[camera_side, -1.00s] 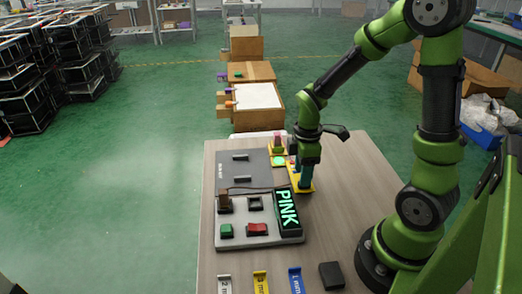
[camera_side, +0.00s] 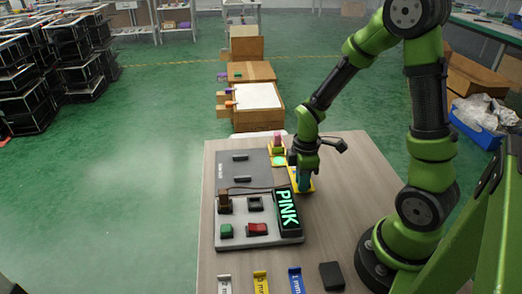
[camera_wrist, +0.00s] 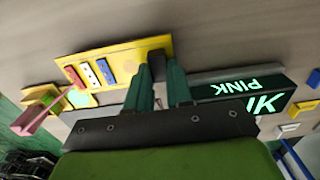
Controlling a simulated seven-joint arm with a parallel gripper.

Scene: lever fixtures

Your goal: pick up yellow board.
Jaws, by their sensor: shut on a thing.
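The yellow board (camera_wrist: 138,52) is a flat plate with red, white and blue strips along one end. It also shows in the side view (camera_side: 294,176), partly hidden by my gripper (camera_side: 303,181). In the wrist view my gripper (camera_wrist: 158,80) has its two green fingers at the board's edge, closed around a dark block at its other end. The block looks attached to the board. I cannot tell if the board is clear of the table.
A black display reading PINK (camera_side: 287,208) stands close beside my gripper. The grey panel (camera_side: 262,232) has red and green switches. A small yellow base with a pink block (camera_side: 278,140) is behind the board. Free table (camera_side: 345,190) lies to the right.

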